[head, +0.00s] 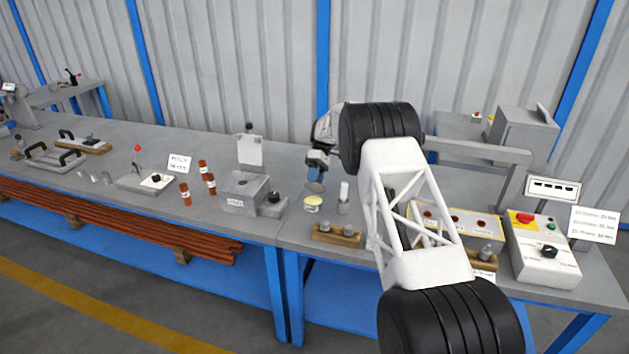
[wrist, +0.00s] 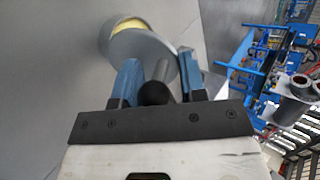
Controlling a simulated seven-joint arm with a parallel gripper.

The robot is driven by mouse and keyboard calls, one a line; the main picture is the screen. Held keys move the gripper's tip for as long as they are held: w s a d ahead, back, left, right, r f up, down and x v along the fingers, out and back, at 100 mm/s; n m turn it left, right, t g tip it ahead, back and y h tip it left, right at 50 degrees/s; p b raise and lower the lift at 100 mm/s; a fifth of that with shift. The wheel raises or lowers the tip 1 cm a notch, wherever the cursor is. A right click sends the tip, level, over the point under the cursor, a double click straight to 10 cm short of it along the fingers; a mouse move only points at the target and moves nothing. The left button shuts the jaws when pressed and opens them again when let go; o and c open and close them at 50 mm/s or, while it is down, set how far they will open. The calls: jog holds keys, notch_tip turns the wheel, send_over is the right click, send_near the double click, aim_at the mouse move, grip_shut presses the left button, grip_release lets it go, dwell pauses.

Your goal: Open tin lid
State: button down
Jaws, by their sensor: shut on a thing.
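The tin (head: 312,205) is a small pale can on the bench with yellow showing at its top. In the wrist view the tin (wrist: 108,38) shows yellow inside, partly covered by a grey round lid (wrist: 143,47). My gripper (wrist: 158,68) has its blue fingers on either side of a dark rounded knob or handle at the lid and is shut on it. In the head view my gripper (head: 316,172) is just above and behind the tin, with the grey lid (head: 315,187) below its fingers. The lid is off the tin's mouth at least in part; whether they touch is unclear.
A pale cylinder (head: 343,198) stands close right of the tin. A wooden block with metal pieces (head: 337,235) lies in front.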

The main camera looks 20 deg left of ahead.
jog(key=shift+w+d+f+g, duration=0.1)
jog(key=shift+d+f+g, duration=0.25)
jog(key=shift+f, duration=0.4)
jog(key=c, duration=0.9)
grip_release()
jog(key=shift+a+r, duration=0.15)
jog(key=shift+r, duration=0.2)
jog(key=shift+a+r, duration=0.15)
jog(key=shift+r, duration=0.15)
jog(key=shift+r, duration=1.65)
jog(key=shift+s+d+r, duration=0.1)
jog(key=shift+s+d, duration=0.2)
jog(key=shift+s, duration=0.2)
jog(key=shift+s+d+r, duration=0.1)
jog(key=shift+s+d, duration=0.2)
jog(key=shift+s, duration=0.2)
jog(key=shift+s+d+r, duration=0.15)
jog(key=shift+s+d, duration=0.9)
jog(key=shift+s, duration=1)
jog(key=shift+s+d+r, duration=0.2)
jog(key=shift+s+d, duration=0.8)
jog(key=shift+s, duration=1)
jog(key=shift+s+d+r, duration=0.15)
jog(key=shift+s+d, duration=0.9)
jog(key=shift+s, duration=1)
